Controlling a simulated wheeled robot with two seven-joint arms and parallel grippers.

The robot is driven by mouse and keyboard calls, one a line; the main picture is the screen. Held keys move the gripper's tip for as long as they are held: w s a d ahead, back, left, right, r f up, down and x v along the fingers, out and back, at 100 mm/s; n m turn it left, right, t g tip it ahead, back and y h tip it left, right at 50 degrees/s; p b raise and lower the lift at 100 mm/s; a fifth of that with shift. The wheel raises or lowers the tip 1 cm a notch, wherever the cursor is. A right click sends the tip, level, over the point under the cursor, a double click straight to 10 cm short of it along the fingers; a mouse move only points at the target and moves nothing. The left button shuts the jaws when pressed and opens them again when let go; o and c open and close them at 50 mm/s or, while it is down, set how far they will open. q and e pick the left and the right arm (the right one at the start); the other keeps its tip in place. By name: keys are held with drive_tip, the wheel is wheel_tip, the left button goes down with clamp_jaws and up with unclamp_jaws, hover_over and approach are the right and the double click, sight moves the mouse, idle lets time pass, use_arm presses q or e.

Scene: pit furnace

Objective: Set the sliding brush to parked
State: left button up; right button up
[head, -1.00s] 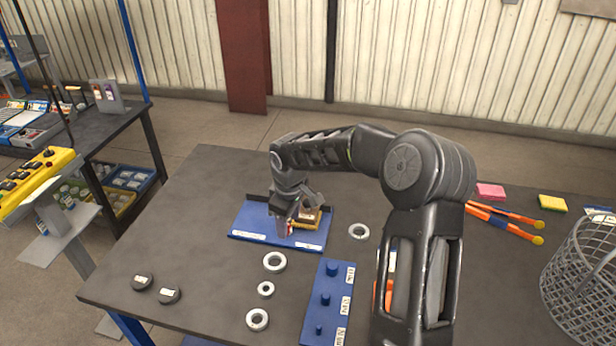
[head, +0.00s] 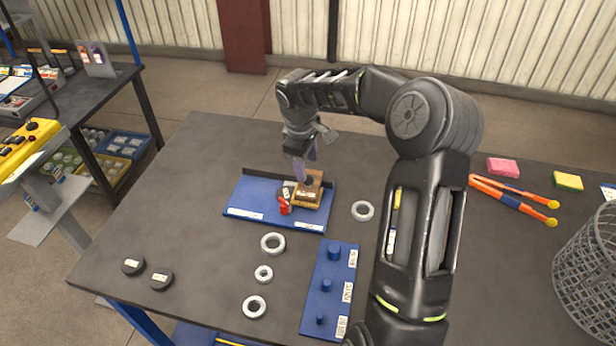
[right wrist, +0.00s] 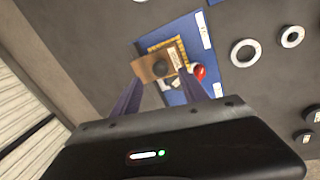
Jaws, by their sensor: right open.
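The sliding brush (head: 306,191) is a brown wooden block with yellowish bristles below and a dark knob on top. It sits on the right part of a blue board (head: 247,204) that carries white labels at its front edge. A small red piece (head: 284,208) is just left of the brush. My right gripper (head: 303,172) is just above and behind the brush. In the right wrist view, its two fingers (right wrist: 170,92) stand apart, with the brush (right wrist: 157,66) and its knob seen between and beyond them. Whether they touch it is unclear. My left gripper is not in view.
Several metal rings (head: 272,243) lie in front of the board, beside a blue peg block (head: 327,290). Two black discs (head: 161,279) are at front left. Orange tongs (head: 512,200), sponges (head: 502,168) and a wire basket (head: 590,250) are at right.

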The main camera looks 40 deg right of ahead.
sight(308, 176)
drive_tip(key=f+b, duration=0.1)
drive_tip(key=f, duration=0.1)
drive_tip(key=f+b, duration=0.1)
drive_tip(key=f, duration=0.1)
drive_tip(key=d+f+b, duration=0.1)
drive_tip(key=shift+w+f, duration=0.25)
drive_tip(key=shift+f, duration=0.15)
drive_tip(key=shift+c, duration=0.4)
clamp_jaws()
idle(0.6)
